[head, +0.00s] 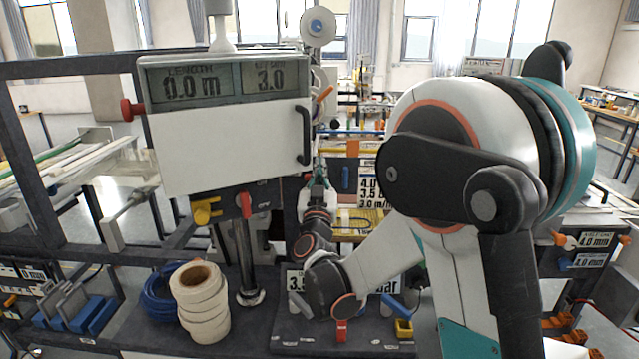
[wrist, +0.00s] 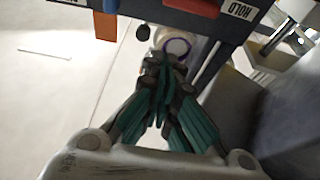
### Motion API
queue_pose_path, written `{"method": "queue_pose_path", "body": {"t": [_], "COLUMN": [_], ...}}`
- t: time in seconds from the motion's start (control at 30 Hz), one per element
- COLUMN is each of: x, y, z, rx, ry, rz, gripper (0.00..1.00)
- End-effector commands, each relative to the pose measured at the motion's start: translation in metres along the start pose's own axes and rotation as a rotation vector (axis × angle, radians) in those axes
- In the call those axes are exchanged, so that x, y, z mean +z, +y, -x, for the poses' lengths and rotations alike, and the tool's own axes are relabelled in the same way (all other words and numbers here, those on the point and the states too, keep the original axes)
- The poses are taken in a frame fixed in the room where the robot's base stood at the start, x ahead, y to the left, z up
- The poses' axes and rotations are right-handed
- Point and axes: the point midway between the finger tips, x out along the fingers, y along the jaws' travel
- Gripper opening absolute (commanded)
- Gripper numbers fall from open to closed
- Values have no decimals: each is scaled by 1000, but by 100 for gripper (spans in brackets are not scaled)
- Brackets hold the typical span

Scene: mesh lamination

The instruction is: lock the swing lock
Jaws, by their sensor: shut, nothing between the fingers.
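My gripper (wrist: 163,58) is shut and empty, its teal fingers together in the wrist view. In the head view my gripper (head: 319,168) reaches away from me at the middle, beyond the white cabinet's right edge. I cannot tell for certain which part is the swing lock. A small dark knob (wrist: 142,33) and a pale ring (wrist: 177,47) lie close by the fingertips. Whether the fingers touch anything cannot be told.
The white cabinet (head: 230,150) with a length display stands left of my gripper. A red lever (head: 245,205) and yellow knob (head: 205,210) sit below it. White tape rolls (head: 203,310) and blue cable (head: 160,290) lie on the bench. A grey block (wrist: 245,95) stands right of the fingers.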

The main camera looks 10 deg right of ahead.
Motion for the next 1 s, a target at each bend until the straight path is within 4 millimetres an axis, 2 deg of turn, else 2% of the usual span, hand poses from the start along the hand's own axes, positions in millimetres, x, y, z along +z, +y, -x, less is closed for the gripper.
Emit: {"method": "queue_pose_path", "body": {"t": [0.23, 0.33, 0.5, 1.0], "x": [2, 18, 34, 38], "y": [0, 0, 0, 0], "z": [-49, -43, -37, -35], "rx": [1, 0, 0, 0], "ry": [0, 0, 0, 0], "rz": [-1, -2, -1, -2], "gripper": [0, 0, 0, 0]}}
